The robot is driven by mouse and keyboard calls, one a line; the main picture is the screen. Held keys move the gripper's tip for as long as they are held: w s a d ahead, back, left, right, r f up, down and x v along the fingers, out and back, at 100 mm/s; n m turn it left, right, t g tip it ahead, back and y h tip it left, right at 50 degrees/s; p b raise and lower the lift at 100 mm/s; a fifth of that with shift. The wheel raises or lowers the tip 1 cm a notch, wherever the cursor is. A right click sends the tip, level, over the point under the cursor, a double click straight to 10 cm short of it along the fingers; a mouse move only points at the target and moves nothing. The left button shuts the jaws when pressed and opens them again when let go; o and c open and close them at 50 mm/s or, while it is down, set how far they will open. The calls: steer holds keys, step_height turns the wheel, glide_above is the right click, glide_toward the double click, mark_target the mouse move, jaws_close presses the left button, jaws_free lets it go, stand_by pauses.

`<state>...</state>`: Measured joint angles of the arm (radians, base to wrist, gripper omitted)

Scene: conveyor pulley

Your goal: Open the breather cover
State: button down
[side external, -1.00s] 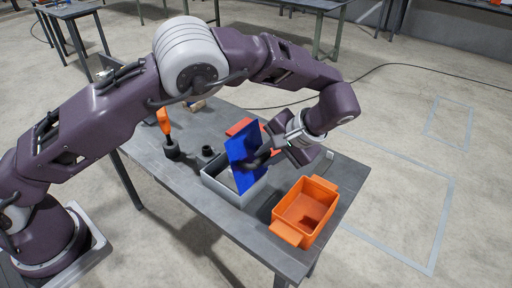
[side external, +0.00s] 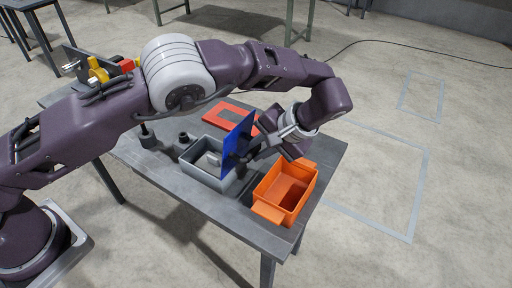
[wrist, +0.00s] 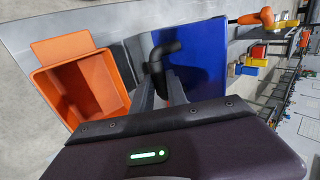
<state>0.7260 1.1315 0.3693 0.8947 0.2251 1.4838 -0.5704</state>
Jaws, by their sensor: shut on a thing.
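The blue cover (side external: 238,138) stands steeply raised at the right side of the open grey box (side external: 203,176), whose inside shows a light grey part (side external: 212,159). In the wrist view, the blue cover's flat face (wrist: 198,62) fills the middle right, with a black bent handle (wrist: 166,48) on it. My gripper (wrist: 160,80) is shut on this handle, its two fingers reaching up to it. In the side view my gripper (side external: 240,158) is on the cover's right side, partly hidden by dark parts.
An orange bin (side external: 287,185) stands on the table just right of the cover and close to my gripper. A red-orange frame (side external: 230,116) lies behind the box. Dark round parts (side external: 183,138) stand left of the box. A yellow and red item group (side external: 100,70) is at the back left.

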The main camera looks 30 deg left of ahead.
steer(key=shift+s+d+f, duration=0.15)
steer(key=shift+d+f, duration=0.25)
steer(key=shift+d, duration=0.15)
steer(key=c, duration=1.5)
jaws_free()
steer(key=shift+o, duration=0.9)
steer(key=shift+r, duration=0.1)
steer(key=shift+a, duration=0.15)
steer(key=shift+r, duration=0.15)
steer(key=v, duration=0.7)
